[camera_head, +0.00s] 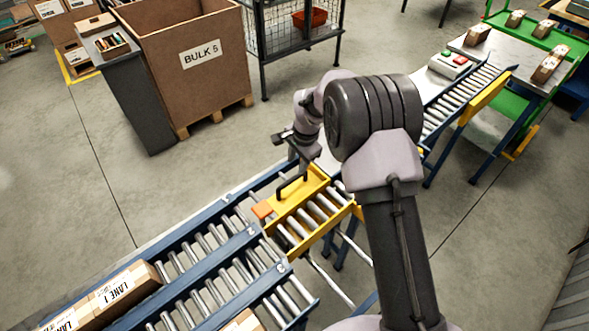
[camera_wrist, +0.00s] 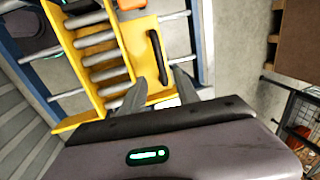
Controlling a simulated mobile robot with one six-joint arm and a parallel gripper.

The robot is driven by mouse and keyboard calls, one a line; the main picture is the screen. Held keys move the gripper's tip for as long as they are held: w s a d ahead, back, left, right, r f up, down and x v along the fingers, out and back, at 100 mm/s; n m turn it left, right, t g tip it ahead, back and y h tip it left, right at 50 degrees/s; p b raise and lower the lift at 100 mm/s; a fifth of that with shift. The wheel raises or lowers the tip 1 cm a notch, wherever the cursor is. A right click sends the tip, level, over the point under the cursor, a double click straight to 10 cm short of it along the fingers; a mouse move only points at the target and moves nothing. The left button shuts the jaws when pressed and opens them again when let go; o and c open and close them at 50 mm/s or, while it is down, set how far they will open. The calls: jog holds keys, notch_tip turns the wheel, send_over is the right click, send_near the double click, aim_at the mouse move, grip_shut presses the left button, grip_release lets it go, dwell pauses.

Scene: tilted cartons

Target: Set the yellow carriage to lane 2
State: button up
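The yellow carriage (camera_head: 318,181) has metal rollers, a black handle and an orange block (camera_head: 262,210). Its roller end sits beside the lane ends, close to the rails marked 2 (camera_head: 252,231) and 3 (camera_head: 281,268); exact alignment cannot be told. In the wrist view, the carriage (camera_wrist: 113,45) shows with its upright black handle (camera_wrist: 155,50). My gripper (camera_wrist: 155,80) has its two fingers apart and is over the yellow plate, near the handle's lower end. Contact with the handle cannot be made out. In the head view, my gripper (camera_head: 293,152) is above the handle (camera_head: 291,186), partly hidden by my arm.
A carton labelled Lane 1 (camera_head: 125,291) lies on the left lane; another (camera_head: 243,321) is at the bottom edge. A feeding conveyor (camera_head: 455,100) runs up right to a box with buttons (camera_head: 451,65) and a table. A large BULK 5 box (camera_head: 195,75) stands behind.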

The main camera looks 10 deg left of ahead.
notch_tip(320, 180, up, 8)
jog(key=s+d+p, duration=0.1)
jog(key=shift+f, duration=0.15)
jog(key=s+d+r+n+t+b, duration=0.1)
jog(key=s+d+r+b, duration=0.1)
jog(key=s+d+r, duration=0.4)
jog(key=s+d+r+n+t+b, duration=0.15)
jog(key=s+r, duration=0.25)
jog(key=r, duration=0.5)
jog(key=s+d+n+t+b, duration=0.1)
jog(key=s+d, duration=0.2)
jog(key=s, duration=0.8)
jog(key=s+d+n+b, duration=0.1)
jog(key=s+d+b, duration=0.1)
jog(key=s, duration=0.9)
jog(key=shift+s+d+t, duration=0.35)
jog(key=shift+d, duration=0.5)
